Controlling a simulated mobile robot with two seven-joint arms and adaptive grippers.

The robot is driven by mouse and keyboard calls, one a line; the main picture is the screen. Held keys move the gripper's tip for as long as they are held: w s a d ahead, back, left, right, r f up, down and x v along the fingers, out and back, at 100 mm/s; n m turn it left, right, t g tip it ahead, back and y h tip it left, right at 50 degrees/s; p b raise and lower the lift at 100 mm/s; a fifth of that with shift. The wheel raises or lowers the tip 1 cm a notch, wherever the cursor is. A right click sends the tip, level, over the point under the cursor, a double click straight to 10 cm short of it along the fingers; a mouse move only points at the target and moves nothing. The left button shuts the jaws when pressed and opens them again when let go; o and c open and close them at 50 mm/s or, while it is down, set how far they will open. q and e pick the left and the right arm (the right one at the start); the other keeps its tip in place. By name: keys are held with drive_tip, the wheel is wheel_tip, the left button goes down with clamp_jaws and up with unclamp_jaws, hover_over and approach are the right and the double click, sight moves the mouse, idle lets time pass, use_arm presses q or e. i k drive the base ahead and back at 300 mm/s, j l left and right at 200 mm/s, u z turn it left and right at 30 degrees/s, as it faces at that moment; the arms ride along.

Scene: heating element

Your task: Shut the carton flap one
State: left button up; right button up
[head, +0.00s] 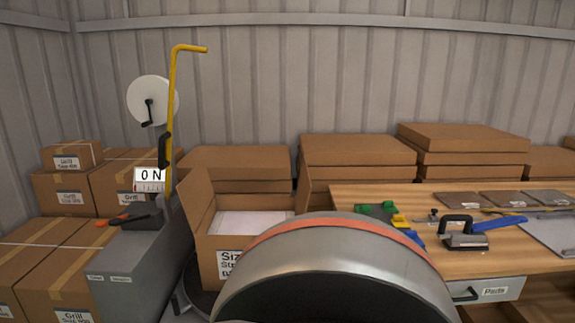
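An open brown carton (212,258) with a printed label stands left of centre, left of the workbench. Its left flap (196,205) stands up and leans outward. Another flap (304,188) stands up at its right side. A pale, flat white content (250,223) shows inside the carton. The carton's front right part is hidden by a large grey rounded body with an orange band close to the camera. Neither gripper shows in this view.
The wooden workbench (400,262) on the right holds tools and plates. A grey machine (130,265) with an "ON" sign, a yellow bent bar (172,110) and a white reel (150,95) stands on the left. Closed cartons (75,190) line the left and back.

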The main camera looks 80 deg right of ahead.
sight(303, 192)
drive_tip(key=z, duration=2.7)
